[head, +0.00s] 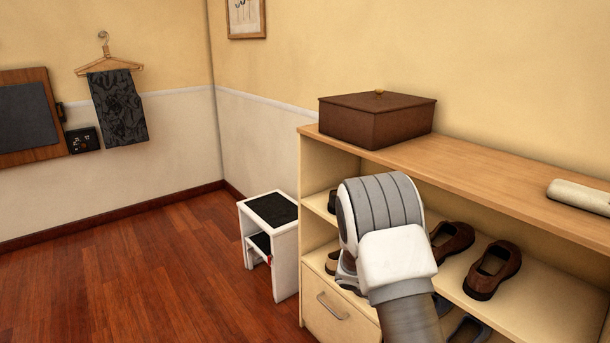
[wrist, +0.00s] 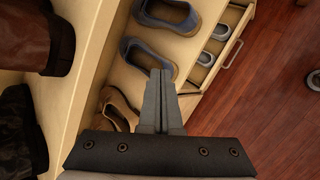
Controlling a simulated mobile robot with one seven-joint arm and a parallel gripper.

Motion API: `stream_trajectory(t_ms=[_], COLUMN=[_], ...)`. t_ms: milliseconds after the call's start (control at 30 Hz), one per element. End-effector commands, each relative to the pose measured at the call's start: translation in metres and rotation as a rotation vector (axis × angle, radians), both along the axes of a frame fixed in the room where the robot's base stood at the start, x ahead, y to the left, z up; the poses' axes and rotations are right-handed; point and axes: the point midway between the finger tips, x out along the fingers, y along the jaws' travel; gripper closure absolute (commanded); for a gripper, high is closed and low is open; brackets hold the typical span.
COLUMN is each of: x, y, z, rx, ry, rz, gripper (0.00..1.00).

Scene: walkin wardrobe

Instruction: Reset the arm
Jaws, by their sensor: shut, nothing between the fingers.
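My arm reaches forward in the head view, in front of the wooden shoe shelf (head: 470,172). Its grey and white wrist hides part of the shelf, and the fingers are out of sight there. In the wrist view my gripper (wrist: 160,74) is shut and empty, its two grey fingers together. The fingertips overlap a blue shoe (wrist: 132,56) in the picture; I cannot tell how far apart they are. A brown shoe (wrist: 118,104) shows just left of the fingers.
A brown lidded box (head: 375,122) and a pale roll (head: 580,196) are on the shelf top. Brown shoes (head: 492,268) stand inside. A white step stool (head: 285,250) is left of the shelf. The wooden floor (head: 120,265) at left is clear. A hanger with dark cloth (head: 117,108) hangs on the wall.

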Motion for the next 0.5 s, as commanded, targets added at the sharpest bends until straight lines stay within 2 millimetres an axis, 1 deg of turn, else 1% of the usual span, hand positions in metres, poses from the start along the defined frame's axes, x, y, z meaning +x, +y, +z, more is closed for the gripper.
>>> stream_trajectory(t_ms=[33, 200, 367, 500], x=[-0.004, -0.026, -0.053, -0.078], y=[0.0, 0.002, 0.006, 0.01], z=[0.02, 0.072, 0.116, 0.151], rx=[0.025, 0.111, 0.198, 0.278], ry=[-0.027, -0.098, -0.16, -0.212], rz=[-0.035, -0.149, -0.247, -0.325], gripper=[1.0, 1.0, 1.0, 1.0])
